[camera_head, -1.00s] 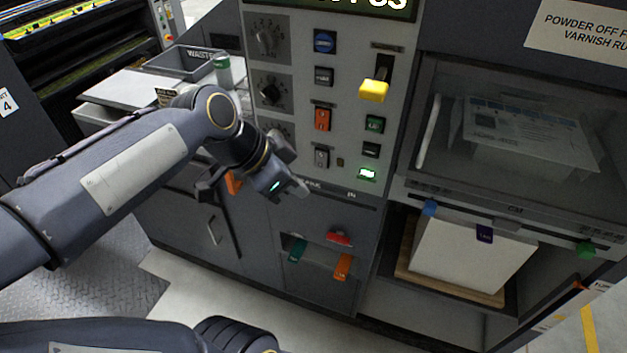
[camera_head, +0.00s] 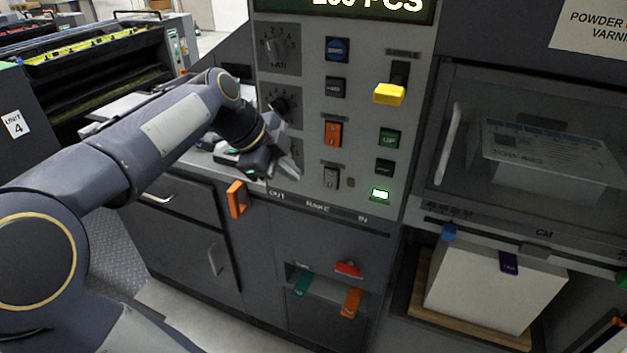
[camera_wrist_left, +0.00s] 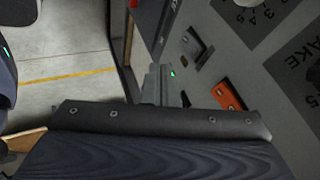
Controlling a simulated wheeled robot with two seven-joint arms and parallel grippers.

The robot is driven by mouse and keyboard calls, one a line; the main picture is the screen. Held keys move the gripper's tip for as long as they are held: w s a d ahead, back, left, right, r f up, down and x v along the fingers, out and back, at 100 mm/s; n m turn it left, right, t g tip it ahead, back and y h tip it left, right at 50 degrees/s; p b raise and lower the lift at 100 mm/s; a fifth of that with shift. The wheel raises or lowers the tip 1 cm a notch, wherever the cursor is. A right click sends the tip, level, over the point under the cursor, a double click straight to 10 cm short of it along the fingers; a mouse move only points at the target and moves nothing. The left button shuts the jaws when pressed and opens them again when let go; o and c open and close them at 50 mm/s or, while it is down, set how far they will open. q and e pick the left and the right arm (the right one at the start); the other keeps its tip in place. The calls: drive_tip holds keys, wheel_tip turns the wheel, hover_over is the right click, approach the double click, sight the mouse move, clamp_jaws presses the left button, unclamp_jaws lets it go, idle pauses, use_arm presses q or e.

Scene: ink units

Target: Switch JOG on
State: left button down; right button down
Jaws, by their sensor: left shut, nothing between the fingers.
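The control panel (camera_head: 362,150) faces me in the head view. It carries an orange rocker switch (camera_head: 333,133) and a grey rocker switch (camera_head: 331,177) below it. Their small labels are too blurred to read, so I cannot tell which is JOG. My left gripper (camera_head: 295,172) is shut and empty, just left of the grey rocker and apart from it. In the left wrist view the gripper (camera_wrist_left: 163,86) points toward the panel, with the grey rocker (camera_wrist_left: 198,46) and orange rocker (camera_wrist_left: 230,96) to its right. My right gripper is not in view.
Dark knobs (camera_head: 281,101) line the panel's left side. A yellow lever (camera_head: 389,94), green button (camera_head: 389,138) and lit button (camera_head: 380,195) are on its right. An orange handle (camera_head: 236,199) sticks out below my gripper. A glass-fronted compartment (camera_head: 530,150) stands at right.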

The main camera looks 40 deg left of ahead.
sight(331, 179)
use_arm(q)
drive_tip(key=w+f, duration=0.2)
drive_tip(key=w, duration=0.1)
drive_tip(key=w+d+f+p, duration=0.1)
drive_tip(key=w+f, duration=0.5)
drive_tip(key=shift+d+f, duration=0.25)
drive_tip(key=shift+w+f+b, duration=0.1)
drive_tip(key=shift+f+b, duration=0.3)
drive_tip(key=shift+b, duration=0.65)
drive_tip(key=shift+w+a+r+t+b, duration=0.1)
drive_tip(key=shift+r+t+b, duration=0.1)
drive_tip(key=shift+t+b, duration=0.1)
drive_tip(key=shift+r, duration=0.15)
drive_tip(key=shift+r+p, duration=0.15)
drive_tip(key=shift+p, duration=0.15)
